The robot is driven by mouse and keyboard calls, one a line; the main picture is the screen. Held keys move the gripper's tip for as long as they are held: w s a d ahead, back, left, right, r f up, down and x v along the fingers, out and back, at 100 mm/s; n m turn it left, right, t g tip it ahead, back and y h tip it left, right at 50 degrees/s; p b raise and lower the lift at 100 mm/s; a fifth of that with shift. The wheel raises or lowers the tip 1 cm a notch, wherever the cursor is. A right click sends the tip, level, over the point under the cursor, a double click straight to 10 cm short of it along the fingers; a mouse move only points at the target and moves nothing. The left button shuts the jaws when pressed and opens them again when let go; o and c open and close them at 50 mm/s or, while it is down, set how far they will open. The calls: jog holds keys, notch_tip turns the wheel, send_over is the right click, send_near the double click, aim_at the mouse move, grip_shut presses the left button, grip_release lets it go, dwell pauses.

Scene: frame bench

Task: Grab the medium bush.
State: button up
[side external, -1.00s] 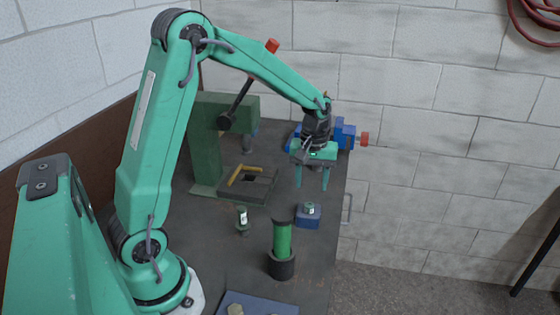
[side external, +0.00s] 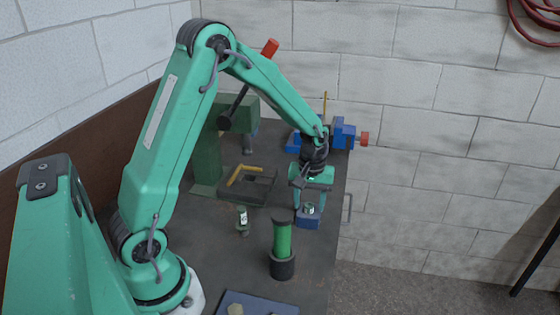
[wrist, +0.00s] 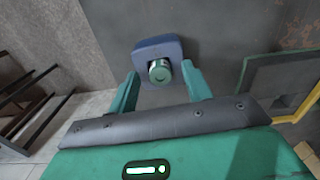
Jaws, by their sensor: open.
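A short metallic, greenish bush (side external: 309,209) stands upright on a small blue block (side external: 308,223) near the right edge of the bench; I take it as the medium bush. In the wrist view, the bush (wrist: 160,72) shows from above on the blue block (wrist: 150,47). My gripper (side external: 309,204) is open, low over the block, with one finger on each side of the bush. In the wrist view, my gripper (wrist: 160,80) has its fingers spread with gaps beside the bush. I cannot tell how far down the fingers reach.
A green cylinder (side external: 282,239) in a black base stands close in front of the block. A small metal piece (side external: 242,219) stands to its left. A green press (side external: 208,150), a tray with a yellow bar (side external: 248,184) and a blue vise (side external: 342,134) stand behind.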

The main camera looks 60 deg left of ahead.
aim_at(309, 205)
jog(key=shift+f, duration=0.25)
jog(key=shift+c, duration=0.2)
jog(key=c, duration=1)
jog(key=shift+r, duration=0.1)
jog(key=shift+r, duration=0.8)
notch_tip(309, 205, up, 2)
jog(key=shift+r, duration=0.25)
jog(key=s+d+r, duration=0.1)
jog(key=d+r, duration=0.1)
jog(key=d, duration=0.1)
jog(key=s+d+r, duration=0.2)
jog(key=d, duration=0.2)
jog(key=s+d+r, duration=0.1)
jog(key=d+r, duration=0.1)
jog(key=d, duration=0.1)
jog(key=shift+s+d+r, duration=0.2)
jog(key=shift+d+r, duration=0.15)
jog(key=shift+d, duration=0.05)
